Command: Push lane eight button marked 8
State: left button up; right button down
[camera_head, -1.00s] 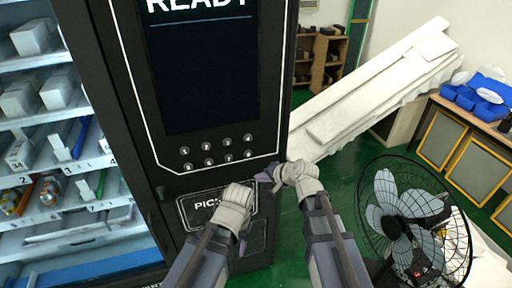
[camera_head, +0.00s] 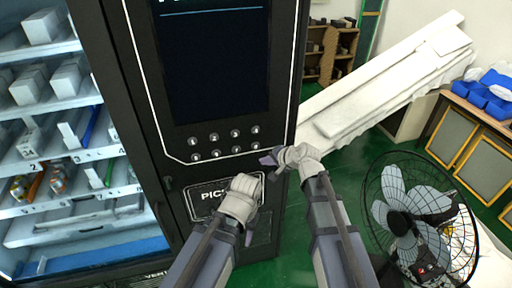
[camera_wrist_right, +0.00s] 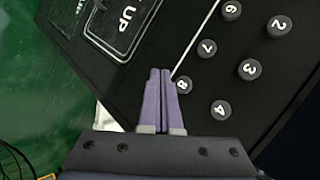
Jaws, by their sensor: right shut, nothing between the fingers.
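The black vending machine panel has two rows of round numbered buttons under a dark screen. The button marked 8 (camera_wrist_right: 183,84) is in the right wrist view, just right of my fingertips. In the head view it is the rightmost one of the lower row (camera_head: 256,145). My right gripper (camera_head: 268,160) is shut and empty, its purple fingers close below and right of that button. The fingers also show in the right wrist view (camera_wrist_right: 160,73); I cannot tell whether they touch the panel.
Buttons 7 (camera_wrist_right: 207,47) and 4 (camera_wrist_right: 221,109) are close to button 8. Glass-fronted shelves (camera_head: 60,120) of goods stand at the left. A caged fan (camera_head: 415,215) stands right of my right arm. A white slab (camera_head: 380,85) leans behind.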

jog(key=shift+w+a, duration=0.3)
jog(key=shift+w, duration=0.5)
jog(key=shift+w+a, duration=0.25)
jog(key=shift+w, duration=0.6)
jog(key=shift+w+a, duration=0.3)
jog(key=shift+w, duration=0.5)
jog(key=shift+w, duration=0.1)
jog(key=shift+w+a, duration=0.1)
jog(key=shift+w, duration=0.2)
jog(key=shift+w+a, duration=0.15)
jog(key=shift+w, duration=0.25)
dwell(0.7)
jog(key=shift+s, duration=0.1)
jog(key=shift+s+d, duration=0.25)
jog(key=shift+s, duration=0.45)
jog(key=shift+s, duration=0.1)
jog(key=s, duration=0.1)
jog(key=s+d, duration=0.1)
jog(key=s, duration=0.2)
jog(key=shift+s+d, duration=0.3)
